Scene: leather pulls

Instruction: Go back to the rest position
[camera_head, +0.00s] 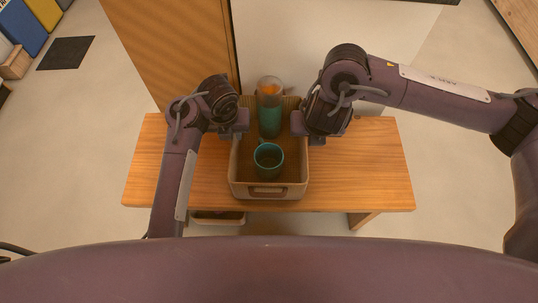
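A tan basket (240,180) stands on a wooden bench, with a handle slot in its front wall. Inside it are a teal cup (268,160) near the front and a taller teal container (269,108) with an orange, clear-looking upper part towards the back. My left gripper (240,124) is at the basket's left rim. My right gripper (300,126) is at its right rim. The fingertips are small and partly hidden, so I cannot tell whether either gripper is open or shut on the rim.
The wooden bench (365,165) has bare top to the left and right of the basket. A wooden panel (165,50) and a pale surface stand behind it. Another container (217,218) shows partly below the bench. A dark mat (66,53) lies on the floor at far left.

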